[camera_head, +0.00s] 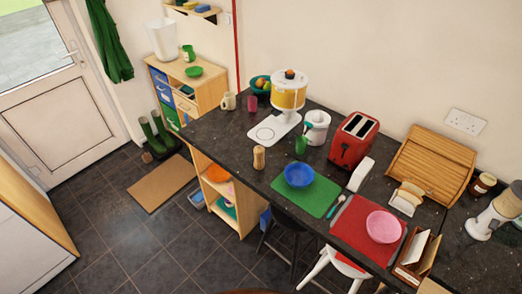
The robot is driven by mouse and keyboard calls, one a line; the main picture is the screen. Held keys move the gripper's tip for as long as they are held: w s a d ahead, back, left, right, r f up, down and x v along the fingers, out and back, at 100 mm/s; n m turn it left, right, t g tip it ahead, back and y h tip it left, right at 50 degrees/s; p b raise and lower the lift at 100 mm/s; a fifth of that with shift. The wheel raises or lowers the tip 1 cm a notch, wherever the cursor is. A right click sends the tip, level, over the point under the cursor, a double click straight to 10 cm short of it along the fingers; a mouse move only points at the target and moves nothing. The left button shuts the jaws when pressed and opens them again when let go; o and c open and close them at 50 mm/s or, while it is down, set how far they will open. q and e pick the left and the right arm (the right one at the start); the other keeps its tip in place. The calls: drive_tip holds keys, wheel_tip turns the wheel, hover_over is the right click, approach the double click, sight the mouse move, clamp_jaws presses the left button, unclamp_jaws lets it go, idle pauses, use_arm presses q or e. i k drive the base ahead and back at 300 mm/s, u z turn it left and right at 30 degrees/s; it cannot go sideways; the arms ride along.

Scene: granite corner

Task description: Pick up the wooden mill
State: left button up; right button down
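The wooden mill (259,158) is a small, light-brown, upright cylinder. In the head view it stands on the dark granite counter (225,133), near its front edge and left of the blue bowl. Nothing touches it, and it is fully visible. Neither of my grippers shows in this view.
Right of the mill, a blue bowl (299,175) sits on a green mat (318,203). Behind are a white-based appliance (287,97), a white canister (317,124) and a green cup (301,145). A red toaster (354,140) stands farther right. The counter left of the mill is clear.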

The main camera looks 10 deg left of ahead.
sight(259, 164)
drive_tip(key=u, duration=0.5)
drive_tip(key=k, duration=0.65)
drive_tip(key=u, duration=0.85)
drive_tip(key=k, duration=0.55)
drive_tip(key=u, duration=0.85)
drive_tip(key=i, duration=1.8)
drive_tip(key=z, duration=0.4)
drive_tip(key=i, duration=1.45)
drive_tip(key=z, duration=1.6)
drive_tip(key=i, duration=0.85)
drive_tip(key=z, duration=1)
